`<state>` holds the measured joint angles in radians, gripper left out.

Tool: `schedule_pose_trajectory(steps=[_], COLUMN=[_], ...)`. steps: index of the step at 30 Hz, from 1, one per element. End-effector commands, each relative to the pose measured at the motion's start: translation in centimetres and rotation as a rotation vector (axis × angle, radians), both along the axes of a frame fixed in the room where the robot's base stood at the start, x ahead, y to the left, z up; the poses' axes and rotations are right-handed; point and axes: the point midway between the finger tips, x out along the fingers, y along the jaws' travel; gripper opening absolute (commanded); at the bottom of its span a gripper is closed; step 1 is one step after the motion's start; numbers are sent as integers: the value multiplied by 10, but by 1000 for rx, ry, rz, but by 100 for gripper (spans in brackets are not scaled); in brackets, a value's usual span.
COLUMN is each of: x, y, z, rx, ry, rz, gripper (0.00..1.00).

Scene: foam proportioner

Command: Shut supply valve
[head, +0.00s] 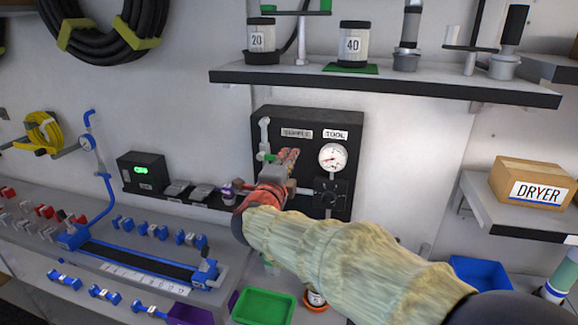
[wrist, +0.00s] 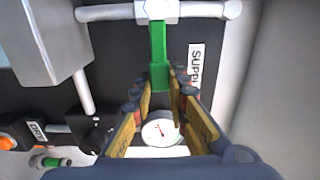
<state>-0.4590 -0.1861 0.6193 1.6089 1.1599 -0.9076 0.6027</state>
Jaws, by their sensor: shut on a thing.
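The supply valve has a green lever (wrist: 158,45) on a light grey pipe (wrist: 180,11) in the wrist view. The lever stands crosswise to the pipe there. In the head view, only a short bit of green lever (head: 263,156) shows beside the pipe, left of my gripper (head: 285,160). In the wrist view, my gripper (wrist: 160,86) has its fingers on both sides of the lever's free end, shut on it. The SUPPLY label (wrist: 195,65) is beside the lever. My gripper and arm hide part of the panel in the head view.
A dial gauge (head: 332,156) and a black block (head: 330,192) are right of my gripper on the black panel (head: 300,119). A shelf (head: 390,84) with canisters hangs above. A green tray (head: 264,306) lies below, and a DRYER box (head: 532,182) stands at right.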

Motion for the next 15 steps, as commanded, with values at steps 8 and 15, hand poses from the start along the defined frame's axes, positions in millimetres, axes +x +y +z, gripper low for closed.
schedule_pose_trajectory(steps=[8,15], x=[0,0], y=[0,0], z=[-5,-5], rx=[27,27], ry=[-5,-5], rz=[0,0], gripper=[0,0])
